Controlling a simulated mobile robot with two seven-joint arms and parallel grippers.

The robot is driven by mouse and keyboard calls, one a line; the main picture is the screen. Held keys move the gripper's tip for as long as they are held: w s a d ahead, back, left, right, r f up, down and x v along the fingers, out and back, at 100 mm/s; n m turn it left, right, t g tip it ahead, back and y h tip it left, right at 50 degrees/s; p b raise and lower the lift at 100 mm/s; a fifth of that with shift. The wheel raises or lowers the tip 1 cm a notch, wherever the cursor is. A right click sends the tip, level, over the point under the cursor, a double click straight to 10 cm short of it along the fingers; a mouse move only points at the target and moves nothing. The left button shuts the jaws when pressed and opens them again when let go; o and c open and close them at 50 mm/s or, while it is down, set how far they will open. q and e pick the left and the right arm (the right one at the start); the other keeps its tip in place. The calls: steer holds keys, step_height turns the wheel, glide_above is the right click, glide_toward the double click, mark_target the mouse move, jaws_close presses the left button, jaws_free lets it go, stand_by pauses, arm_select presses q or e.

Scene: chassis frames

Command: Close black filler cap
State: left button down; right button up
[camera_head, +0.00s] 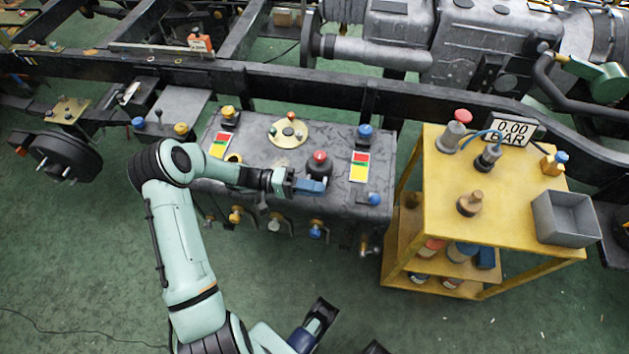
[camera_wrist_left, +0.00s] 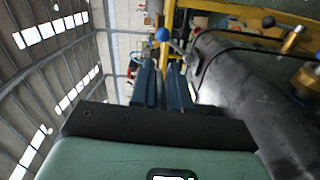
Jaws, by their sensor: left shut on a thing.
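The grey tank (camera_head: 270,175) lies along the chassis in the head view, with several coloured knobs and fittings on top. My left gripper (camera_head: 318,187) is low over the front right part of the tank's top, just below a red knob (camera_head: 319,158) on a dark base. Its blue fingers also show in the left wrist view (camera_wrist_left: 161,85), close together. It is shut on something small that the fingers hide. I cannot clearly pick out the black filler cap. My right gripper (camera_head: 318,318) seems to show in part at the bottom edge; its jaw state is unclear.
A yellow cart (camera_head: 510,210) stands to the right, holding a grey bin (camera_head: 565,217), a pressure display (camera_head: 513,130) and several fittings. A blue knob (camera_head: 365,131) stands at the tank's back right. Valves hang along its front.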

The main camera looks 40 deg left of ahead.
arm_select(q)
steer(key=shift+s+f, duration=0.1)
steer(key=shift+f, duration=0.45)
steer(key=c, duration=1.2)
jaws_free()
steer(key=shift+a, duration=0.1)
steer(key=v, duration=1.2)
